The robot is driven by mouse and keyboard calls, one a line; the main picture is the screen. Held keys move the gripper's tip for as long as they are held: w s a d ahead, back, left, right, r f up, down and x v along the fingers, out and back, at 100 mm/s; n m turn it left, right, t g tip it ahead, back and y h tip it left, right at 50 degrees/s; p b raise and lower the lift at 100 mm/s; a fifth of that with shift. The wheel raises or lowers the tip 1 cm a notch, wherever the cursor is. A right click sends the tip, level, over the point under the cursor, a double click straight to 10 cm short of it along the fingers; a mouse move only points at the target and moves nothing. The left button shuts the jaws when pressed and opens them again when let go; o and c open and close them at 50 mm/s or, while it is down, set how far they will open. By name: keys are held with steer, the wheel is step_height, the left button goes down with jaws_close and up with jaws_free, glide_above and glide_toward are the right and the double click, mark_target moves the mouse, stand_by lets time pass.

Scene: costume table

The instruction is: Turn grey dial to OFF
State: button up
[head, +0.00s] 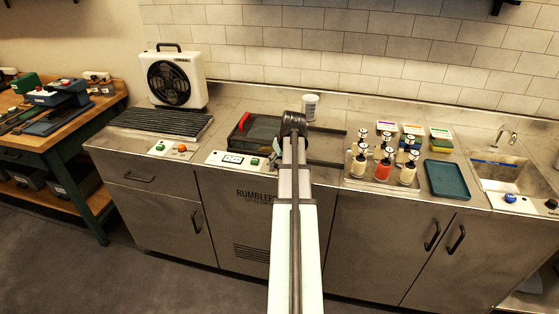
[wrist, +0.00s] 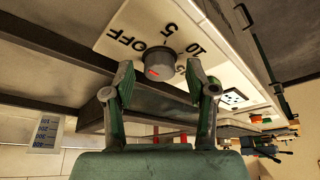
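The grey dial (wrist: 160,64) sits on a pale panel in the wrist view. The panel carries the marks OFF (wrist: 126,40), 5, 10 and another number partly hidden. A short red line shows on the dial's face, at its lower left in the picture; I cannot tell exactly which mark it indicates. My gripper (wrist: 163,88) is open, with one finger on either side below the dial in the picture. Nothing is between the fingers, and they look apart from the dial. In the head view my arm covers the gripper, and I cannot make out the dial.
A panel with a small display (head: 233,159) lies left of my arm, near a dark tray with a red handle (head: 249,127). A white canister (head: 310,106) stands behind my arm. Bottles (head: 382,155) and a sink (head: 497,172) are on the right, a fan (head: 170,82) on the left.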

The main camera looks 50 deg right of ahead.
steer(key=v, duration=1.2)
steer(key=shift+a+f, duration=0.1)
